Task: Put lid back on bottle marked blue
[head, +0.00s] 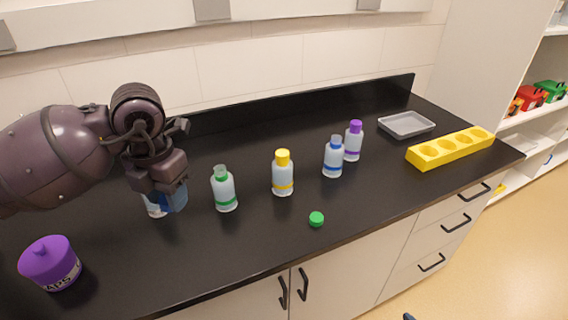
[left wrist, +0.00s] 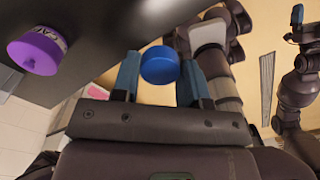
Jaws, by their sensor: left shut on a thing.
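The bottle marked blue (head: 333,160) stands upright on the black counter, with a blue band and a bare neck without a lid. My left gripper (head: 165,193) is well to its left, above the counter. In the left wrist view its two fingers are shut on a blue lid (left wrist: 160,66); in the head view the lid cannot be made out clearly. Part of my right arm shows at the right of the left wrist view, with what looks like its gripper (left wrist: 298,22); its opening cannot be judged.
A green-banded open bottle (head: 224,190), a yellow-capped bottle (head: 283,174) and a purple-capped bottle (head: 353,142) stand nearby. A green lid (head: 316,219) lies in front. A purple caps tub (head: 50,262) is at left. A grey tray (head: 406,125) and yellow rack (head: 452,149) are at right.

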